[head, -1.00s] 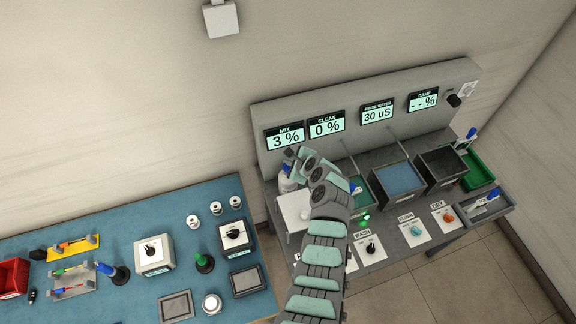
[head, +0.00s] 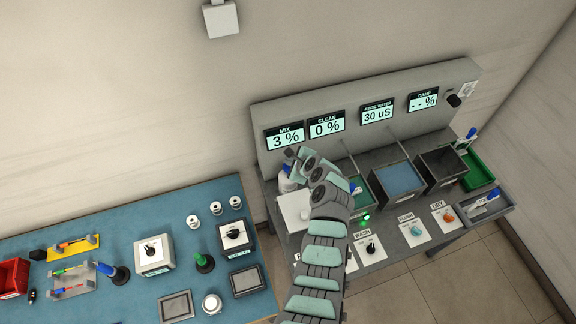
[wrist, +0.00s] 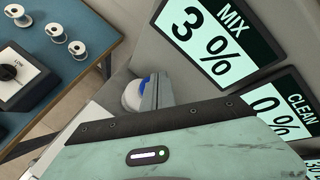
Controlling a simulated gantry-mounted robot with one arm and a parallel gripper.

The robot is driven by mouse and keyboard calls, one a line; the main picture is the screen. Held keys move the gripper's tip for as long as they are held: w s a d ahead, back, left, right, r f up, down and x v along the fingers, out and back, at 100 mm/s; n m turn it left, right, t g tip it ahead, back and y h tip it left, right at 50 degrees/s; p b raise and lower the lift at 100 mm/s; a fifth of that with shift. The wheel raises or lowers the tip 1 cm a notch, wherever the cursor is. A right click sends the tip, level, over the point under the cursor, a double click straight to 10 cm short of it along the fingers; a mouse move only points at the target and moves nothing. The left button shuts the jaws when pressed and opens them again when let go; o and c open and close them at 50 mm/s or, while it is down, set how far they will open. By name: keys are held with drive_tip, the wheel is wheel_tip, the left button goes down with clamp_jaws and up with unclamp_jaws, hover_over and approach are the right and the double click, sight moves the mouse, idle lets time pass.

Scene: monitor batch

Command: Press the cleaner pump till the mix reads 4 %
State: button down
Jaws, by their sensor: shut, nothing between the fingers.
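The MIX display (head: 285,138) on the grey back panel reads 3 %, and it also shows large in the wrist view (wrist: 208,38). The cleaner bottle (head: 286,185) is white and stands below that display, partly hidden by my arm. In the wrist view the bottle (wrist: 133,98) shows white with a blue part, just beside my fingers. My gripper (wrist: 157,90) is shut and empty, over or right beside the bottle top. In the head view my gripper (head: 292,154) is at the bottle's upper end. I cannot tell if it touches the pump.
More displays read CLEAN 0 % (head: 326,125), RINSE WATER 30 uS (head: 377,115) and DAMP with dashes (head: 423,101). A white plate (head: 293,212) lies in front of the bottle. A blue-filled basin (head: 400,180) is to the right. A blue table (head: 110,220) with tools stands left.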

drive_tip(key=shift+f, duration=0.15)
drive_tip(key=shift+f, duration=0.25)
drive_tip(key=shift+f+b, duration=0.6)
drive_tip(key=shift+f, duration=0.7)
idle(1.1)
drive_tip(key=shift+r, duration=0.1)
drive_tip(key=shift+r+p, duration=1.6)
drive_tip(key=shift+p, duration=0.4)
wheel_tip(320, 180, up, 5)
drive_tip(key=p, duration=0.5)
drive_tip(key=shift+r+p, duration=0.1)
drive_tip(key=shift+p, duration=0.2)
